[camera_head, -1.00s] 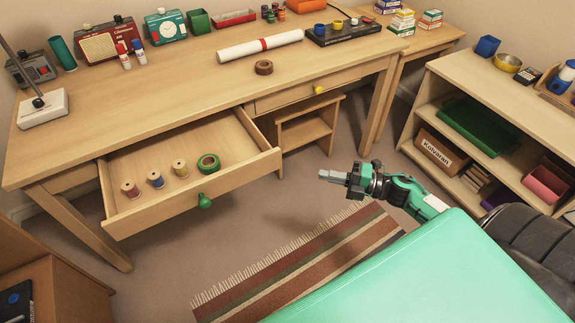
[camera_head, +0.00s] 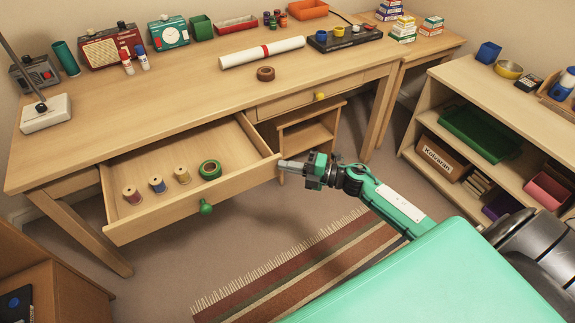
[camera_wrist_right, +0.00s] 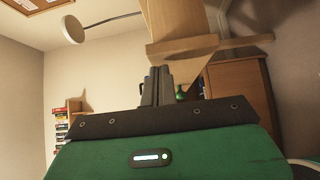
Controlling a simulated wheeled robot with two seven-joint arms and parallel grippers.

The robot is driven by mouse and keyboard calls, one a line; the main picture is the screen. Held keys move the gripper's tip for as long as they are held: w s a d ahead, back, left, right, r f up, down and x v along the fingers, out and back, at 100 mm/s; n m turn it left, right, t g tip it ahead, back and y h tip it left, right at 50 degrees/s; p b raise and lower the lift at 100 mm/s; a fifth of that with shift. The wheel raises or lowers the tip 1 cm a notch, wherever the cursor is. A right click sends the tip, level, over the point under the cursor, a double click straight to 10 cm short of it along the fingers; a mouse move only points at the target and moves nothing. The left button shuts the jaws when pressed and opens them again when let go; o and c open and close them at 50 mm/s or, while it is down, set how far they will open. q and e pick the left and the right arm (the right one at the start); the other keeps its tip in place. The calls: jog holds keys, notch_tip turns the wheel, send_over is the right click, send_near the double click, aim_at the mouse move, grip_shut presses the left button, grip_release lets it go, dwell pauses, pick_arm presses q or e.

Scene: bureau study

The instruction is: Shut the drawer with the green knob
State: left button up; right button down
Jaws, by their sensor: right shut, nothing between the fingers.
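The drawer with the green knob (camera_head: 206,207) is pulled out of the desk at the left in the head view. Its front panel (camera_head: 165,220) faces me. Inside lie several thread spools and a green tape roll (camera_head: 210,169). My right gripper (camera_head: 283,164) is shut and empty. Its tips are close to the right end of the drawer front; I cannot tell whether they touch it. In the right wrist view the shut fingers (camera_wrist_right: 157,86) point toward wooden desk parts, and the green knob (camera_wrist_right: 181,93) shows just right of them. My left gripper is not in view.
A second drawer with a yellow knob (camera_head: 320,96) is closed, right of the open one. A stool (camera_head: 308,135) stands under the desk. A striped rug (camera_head: 300,262) lies on the floor. A shelf unit (camera_head: 500,130) stands at the right.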

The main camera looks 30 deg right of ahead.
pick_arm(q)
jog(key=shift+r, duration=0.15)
pick_arm(e)
jog(key=shift+w, duration=0.15)
jog(key=shift+w, duration=0.1)
